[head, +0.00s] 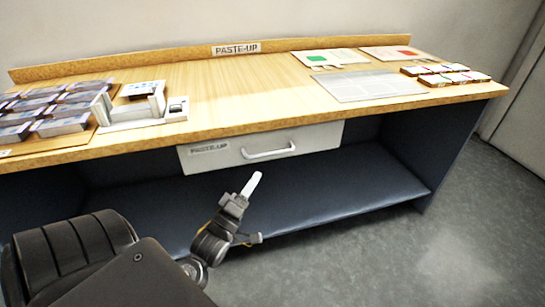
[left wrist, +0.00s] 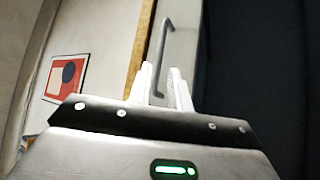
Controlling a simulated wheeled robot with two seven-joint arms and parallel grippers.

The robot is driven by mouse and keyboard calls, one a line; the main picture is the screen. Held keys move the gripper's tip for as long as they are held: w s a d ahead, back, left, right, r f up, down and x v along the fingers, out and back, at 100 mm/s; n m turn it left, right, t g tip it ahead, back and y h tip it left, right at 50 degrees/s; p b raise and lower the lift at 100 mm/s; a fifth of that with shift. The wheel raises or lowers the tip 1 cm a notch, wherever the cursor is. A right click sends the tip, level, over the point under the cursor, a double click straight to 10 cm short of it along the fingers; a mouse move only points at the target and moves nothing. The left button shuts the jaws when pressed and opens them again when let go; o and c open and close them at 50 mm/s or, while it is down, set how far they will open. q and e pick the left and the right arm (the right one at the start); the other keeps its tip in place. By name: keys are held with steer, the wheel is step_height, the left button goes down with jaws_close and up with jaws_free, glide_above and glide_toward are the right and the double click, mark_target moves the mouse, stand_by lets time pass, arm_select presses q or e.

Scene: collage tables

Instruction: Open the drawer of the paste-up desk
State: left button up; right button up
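The paste-up desk (head: 235,85) has a wooden top and dark blue panels below. Its pale grey drawer (head: 228,158) is labelled PASTE-UP and looks closed, its front just under the top. A silver bar handle (head: 268,155) is fixed on the drawer front. My left gripper (head: 254,180) is in front of and a little below the handle, apart from it. In the left wrist view, the handle (left wrist: 161,62) stands ahead of the two white fingers (left wrist: 161,72), which are spread with nothing between them. My right gripper is not in view.
On the desk top are stacked card packs (head: 60,125) and a white fixture (head: 135,108) at left. A grey sheet (head: 365,85), small blocks (head: 450,74) and coloured cards lie at right. The lower shelf (head: 340,195) is bare. Grey floor is open at right.

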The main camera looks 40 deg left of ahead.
mark_target(272, 153)
arm_select(q)
steer(key=x, duration=1)
steer(key=shift+b, duration=0.35)
steer(key=shift+c, duration=0.3)
jaws_close()
